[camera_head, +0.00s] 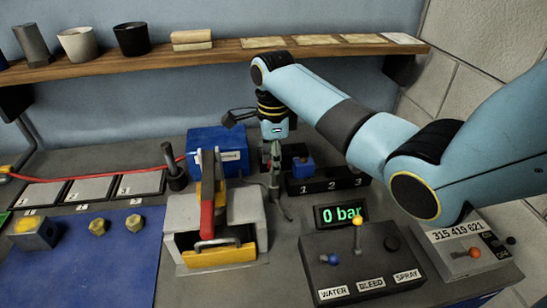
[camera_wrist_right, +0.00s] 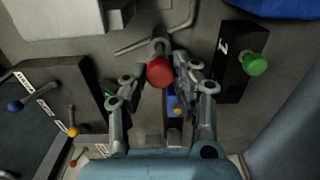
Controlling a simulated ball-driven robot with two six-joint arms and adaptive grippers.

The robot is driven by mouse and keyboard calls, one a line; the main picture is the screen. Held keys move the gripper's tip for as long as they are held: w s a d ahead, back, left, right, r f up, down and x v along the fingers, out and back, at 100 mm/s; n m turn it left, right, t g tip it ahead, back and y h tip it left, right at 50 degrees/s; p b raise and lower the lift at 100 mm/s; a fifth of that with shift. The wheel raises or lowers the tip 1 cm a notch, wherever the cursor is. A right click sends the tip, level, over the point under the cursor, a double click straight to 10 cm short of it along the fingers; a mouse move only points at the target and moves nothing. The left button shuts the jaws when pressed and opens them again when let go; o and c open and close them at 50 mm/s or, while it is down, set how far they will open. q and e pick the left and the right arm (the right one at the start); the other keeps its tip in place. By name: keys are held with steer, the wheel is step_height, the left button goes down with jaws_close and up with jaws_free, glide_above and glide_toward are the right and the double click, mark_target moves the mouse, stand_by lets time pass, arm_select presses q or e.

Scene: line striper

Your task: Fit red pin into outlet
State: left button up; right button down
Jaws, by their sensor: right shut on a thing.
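My right gripper (camera_head: 273,178) points down near the middle of the bench, and its fingers also show in the wrist view (camera_wrist_right: 161,72). It is shut on the red pin (camera_wrist_right: 159,70), whose round red top sits between the fingertips, with a grey shaft beyond it. Which part is the outlet is not clear, and I cannot tell whether the pin's lower end touches anything. My left gripper is not in view.
A dark block numbered 1, 2, 3 (camera_head: 328,182) stands right of the gripper. A green knob (camera_wrist_right: 255,64) stands on a dark block. A grey unit with a red lever (camera_head: 208,215) stands at the left. A valve box (camera_head: 358,265) with levers stands in front.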

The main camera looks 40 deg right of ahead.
steer(key=shift+f, duration=1.25)
stand_by(0.7)
steer(key=shift+f, duration=0.75)
steer(key=c, duration=0.9)
jaws_free()
steer(key=shift+c, duration=0.2)
steer(key=shift+o, duration=0.2)
steer(key=shift+o, duration=1.4)
steer(key=shift+r, duration=0.15)
steer(key=shift+r, duration=3.4)
